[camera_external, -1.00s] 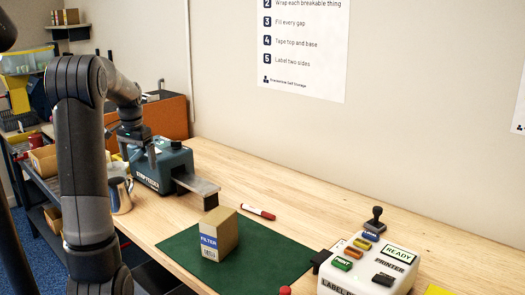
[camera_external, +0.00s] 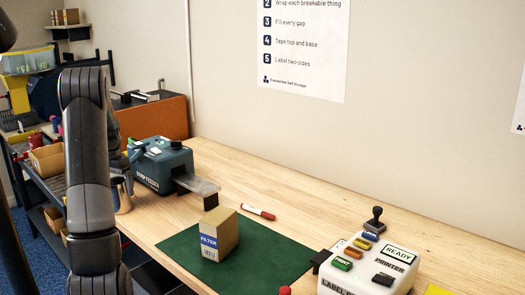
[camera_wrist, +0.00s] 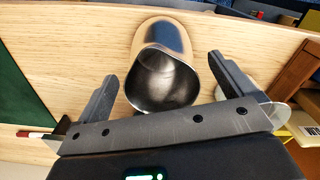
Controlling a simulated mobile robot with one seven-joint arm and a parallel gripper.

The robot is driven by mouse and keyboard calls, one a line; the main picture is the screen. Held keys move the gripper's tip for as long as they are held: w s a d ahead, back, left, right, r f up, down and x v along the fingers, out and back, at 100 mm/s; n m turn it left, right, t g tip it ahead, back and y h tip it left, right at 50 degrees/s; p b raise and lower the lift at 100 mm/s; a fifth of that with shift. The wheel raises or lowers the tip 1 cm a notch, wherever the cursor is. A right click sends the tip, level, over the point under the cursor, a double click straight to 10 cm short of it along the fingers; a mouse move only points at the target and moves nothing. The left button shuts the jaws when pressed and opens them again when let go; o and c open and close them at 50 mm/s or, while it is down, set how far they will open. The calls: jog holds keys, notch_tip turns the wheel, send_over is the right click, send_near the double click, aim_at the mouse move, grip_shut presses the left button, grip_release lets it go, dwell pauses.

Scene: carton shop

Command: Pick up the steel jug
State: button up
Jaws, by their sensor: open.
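The steel jug (camera_wrist: 165,75) is shiny, with its open mouth toward the camera in the wrist view. It stands on the wooden workbench (camera_wrist: 70,60). My gripper (camera_wrist: 163,68) is open, with one finger on each side of the jug in that picture. Gaps show between the fingers and the jug, and nothing is held. How far the fingers reach down beside it I cannot tell. In the external view only a slice of the jug (camera_external: 124,198) shows, at the bench's left end. My arm hides the rest of it and most of my gripper.
A teal tape machine (camera_external: 160,165) with a grey arm stands close behind the jug. A filter carton (camera_external: 219,234) sits on a green mat (camera_external: 262,258). A red marker (camera_external: 258,212) lies near it. A label printer (camera_external: 365,270) stands at right. Shelving is at left.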

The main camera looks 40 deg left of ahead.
notch_tip(320, 180, down, 3)
jog(key=shift+a+f, duration=0.1)
jog(key=shift+c, duration=0.2)
jog(key=c, duration=1.3)
jog(key=shift+r, duration=0.25)
jog(key=shift+r, duration=0.8)
jog(key=shift+w+d+r, duration=0.1)
jog(key=shift+d+r, duration=0.05)
jog(key=shift+r, duration=0.5)
jog(key=shift+w+d+r, duration=0.1)
jog(key=shift+d+r, duration=0.05)
jog(key=shift+r, duration=0.45)
jog(key=shift+w+d+r, duration=0.7)
jog(key=shift+d+r, duration=0.35)
jog(key=shift+d, duration=0.6)
jog(key=shift+w+d+r, duration=0.7)
jog(key=shift+d+r, duration=0.4)
jog(key=shift+d, duration=0.6)
jog(key=shift+w+d+r, duration=0.7)
jog(key=shift+d+r, duration=0.35)
jog(key=shift+d, duration=0.6)
